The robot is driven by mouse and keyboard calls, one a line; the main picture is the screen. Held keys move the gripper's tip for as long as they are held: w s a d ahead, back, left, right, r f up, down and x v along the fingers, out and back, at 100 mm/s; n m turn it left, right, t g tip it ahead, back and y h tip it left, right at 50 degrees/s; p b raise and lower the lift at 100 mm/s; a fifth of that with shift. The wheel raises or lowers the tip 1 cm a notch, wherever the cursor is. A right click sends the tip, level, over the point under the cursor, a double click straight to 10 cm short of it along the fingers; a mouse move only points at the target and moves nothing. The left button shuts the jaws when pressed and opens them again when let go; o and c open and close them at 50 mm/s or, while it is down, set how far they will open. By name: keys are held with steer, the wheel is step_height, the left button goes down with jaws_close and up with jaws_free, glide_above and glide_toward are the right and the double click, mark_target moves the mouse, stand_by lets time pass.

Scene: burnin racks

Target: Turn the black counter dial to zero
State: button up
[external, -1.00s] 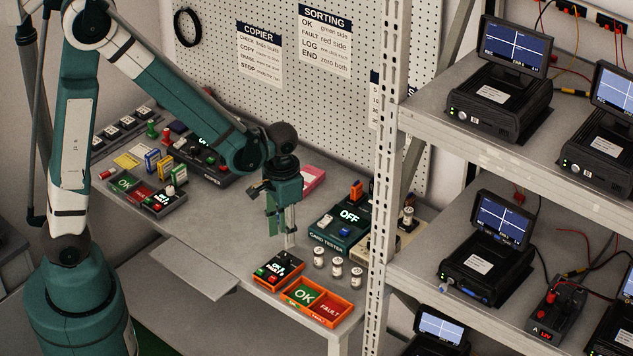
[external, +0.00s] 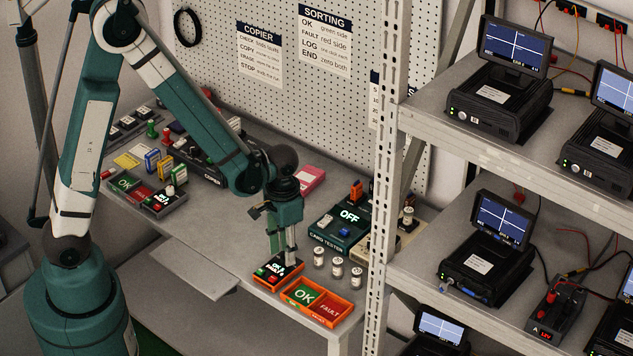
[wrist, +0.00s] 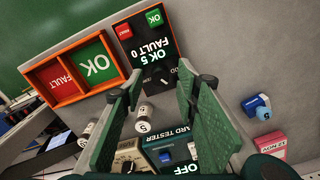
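The counter (external: 262,279) is a black box with an orange rim at the front of the bench. In the wrist view the counter (wrist: 138,42) shows upside-down text "OK 5" and "FAULT 0", with a green and a red button. Its black dial (wrist: 158,78) lies below that text in the wrist view; where its mark points is too small to tell. My gripper (external: 291,263) points down over the counter's far end. In the wrist view my gripper (wrist: 160,88) is open and empty, its two green fingers on either side of the dial; contact cannot be told.
An orange tray (external: 343,320) with OK and FAULT halves sits beside the counter. Three small vials (external: 337,267) stand near it. The card tester (external: 333,244), reading OFF, is behind. A second counter (external: 160,207) is at left. A rack post (external: 379,180) rises at right.

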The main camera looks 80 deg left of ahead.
steer(key=shift+f, duration=0.6)
steer(key=c, duration=0.9)
steer(key=shift+m+b, duration=0.4)
steer(key=m+b, duration=0.2)
steer(key=m, duration=0.2)
steer(key=shift+f+m+b, duration=0.1)
steer(key=shift+m+b, duration=0.2)
steer(key=shift+b, duration=0.05)
steer(key=m+b, duration=0.2)
steer(key=m, duration=0.3)
